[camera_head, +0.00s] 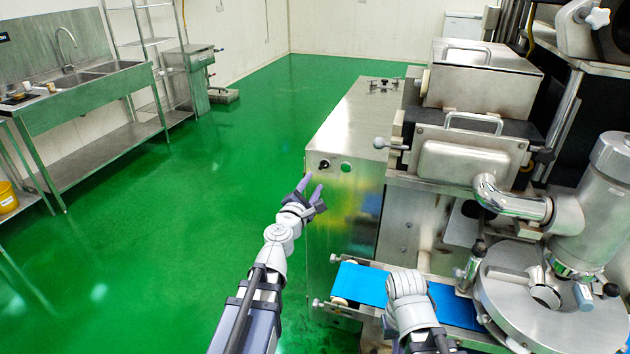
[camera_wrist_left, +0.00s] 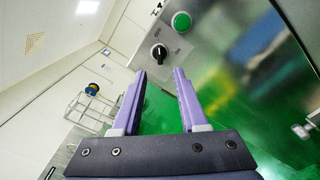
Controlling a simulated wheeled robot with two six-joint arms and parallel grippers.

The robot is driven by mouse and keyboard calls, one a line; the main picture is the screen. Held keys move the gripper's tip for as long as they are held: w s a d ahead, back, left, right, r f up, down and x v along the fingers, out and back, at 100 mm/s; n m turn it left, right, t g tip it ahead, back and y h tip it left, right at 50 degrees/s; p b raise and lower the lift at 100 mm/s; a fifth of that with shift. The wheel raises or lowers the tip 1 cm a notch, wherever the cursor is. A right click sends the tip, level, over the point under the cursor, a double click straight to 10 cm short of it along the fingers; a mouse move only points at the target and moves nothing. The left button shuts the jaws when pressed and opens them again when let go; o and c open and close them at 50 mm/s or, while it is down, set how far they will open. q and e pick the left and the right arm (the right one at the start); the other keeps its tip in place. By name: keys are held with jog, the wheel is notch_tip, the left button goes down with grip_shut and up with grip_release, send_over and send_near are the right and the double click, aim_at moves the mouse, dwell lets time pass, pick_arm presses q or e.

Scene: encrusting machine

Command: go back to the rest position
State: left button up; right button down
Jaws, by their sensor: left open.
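My left gripper (camera_head: 310,190) is open and empty, with its purple fingers just in front of the upper left part of the machine's steel cabinet. In the left wrist view the two fingers (camera_wrist_left: 160,90) stand apart with nothing between them. Beyond the fingertips are a black rotary knob (camera_wrist_left: 159,53) and a green button (camera_wrist_left: 182,21) on the cabinet panel. In the head view the knob (camera_head: 324,164) and the green button (camera_head: 346,167) sit near the cabinet's top edge. My right arm (camera_head: 408,300) shows over the blue conveyor belt; its gripper fingers cannot be seen.
The encrusting machine (camera_head: 340,240) fills the right side, with a blue belt (camera_head: 362,284) at its front and a round steel table (camera_head: 530,310). A steel sink bench (camera_head: 90,95) and a wire shelf (camera_head: 145,40) stand at the left. The green floor (camera_head: 200,200) between is clear.

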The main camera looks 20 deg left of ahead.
pick_arm(q)
jog(key=shift+w, duration=0.1)
jog(key=s+d+f+m+g+h+p, duration=0.1)
jog(key=s+d+f+m+g+h, duration=0.2)
jog(key=d+m, duration=0.35)
jog(key=s+d+f+m+g+h, duration=0.25)
jog(key=d+m, duration=0.25)
jog(key=d, duration=0.3)
jog(key=s+d+f+m+g+h+p, duration=0.1)
jog(key=s+d+f+m+g+h, duration=0.15)
jog(key=d+m, duration=0.4)
jog(key=s+d+f+m+g+y+p, duration=0.15)
jog(key=s+f+m+g+y, duration=0.25)
jog(key=s+f+m+g, duration=0.6)
jog(key=s+a+m+y, duration=0.1)
jog(key=s+a+y, duration=0.5)
jog(key=s, duration=0.3)
jog(key=shift+s+m+p, duration=0.25)
jog(key=shift+m+p, duration=0.05)
jog(key=shift+r, duration=0.1)
